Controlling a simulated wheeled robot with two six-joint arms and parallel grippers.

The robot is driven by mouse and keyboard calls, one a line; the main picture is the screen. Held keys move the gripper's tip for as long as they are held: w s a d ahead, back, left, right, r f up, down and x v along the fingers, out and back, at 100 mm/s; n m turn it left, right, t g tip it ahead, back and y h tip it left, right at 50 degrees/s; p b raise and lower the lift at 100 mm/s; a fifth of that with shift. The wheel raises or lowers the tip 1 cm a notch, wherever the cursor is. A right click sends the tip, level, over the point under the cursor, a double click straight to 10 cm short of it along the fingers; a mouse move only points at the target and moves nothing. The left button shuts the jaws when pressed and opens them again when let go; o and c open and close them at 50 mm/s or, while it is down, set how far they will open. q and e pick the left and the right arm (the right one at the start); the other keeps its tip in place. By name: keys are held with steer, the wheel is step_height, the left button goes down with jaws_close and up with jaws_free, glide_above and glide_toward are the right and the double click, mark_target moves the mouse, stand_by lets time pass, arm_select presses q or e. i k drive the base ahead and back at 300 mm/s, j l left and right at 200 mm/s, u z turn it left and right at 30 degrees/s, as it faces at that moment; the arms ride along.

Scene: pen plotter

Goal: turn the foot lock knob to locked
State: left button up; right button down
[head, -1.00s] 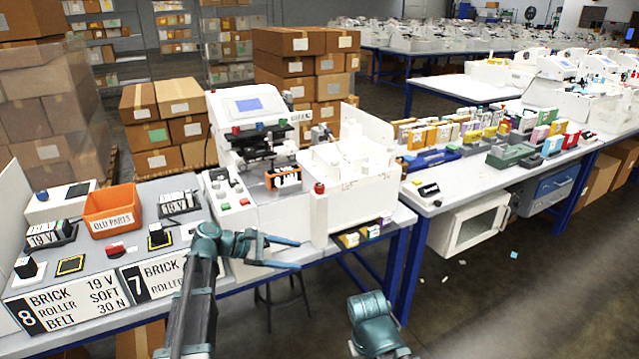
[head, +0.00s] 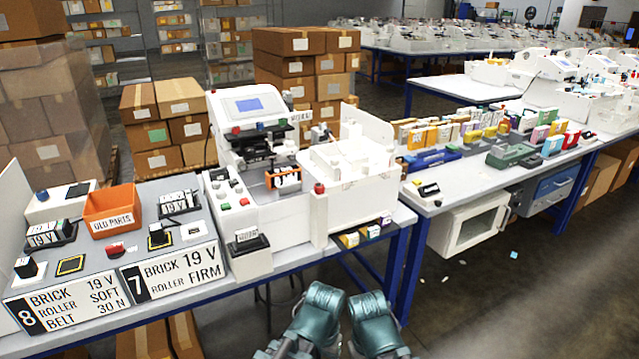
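I cannot tell which part is the foot lock knob. The white machine (head: 262,200) stands on the bench, with a screen, coloured buttons and a red knob (head: 319,188) at its front right corner. A black part with a white label (head: 247,242) sits low on its front. A black knob (head: 26,267), another black knob (head: 157,234) and a red knob (head: 115,250) stand on the grey panel at the left. My two teal arms show at the bottom centre, apart from the bench. Neither gripper's fingers are visible.
An orange bin marked old parts (head: 111,211) and label blocks sit on the left bench. Large signs (head: 66,299) line its front. Another bench (head: 470,180) with boxes and a green case stands at the right.

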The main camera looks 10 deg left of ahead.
mark_target(318, 188)
steer(key=i+l, duration=0.5)
steer(key=l, duration=0.25)
steer(key=i+l, duration=0.25)
steer(key=i+l+u, duration=0.1)
steer(key=i+l, duration=0.15)
steer(key=l, duration=0.25)
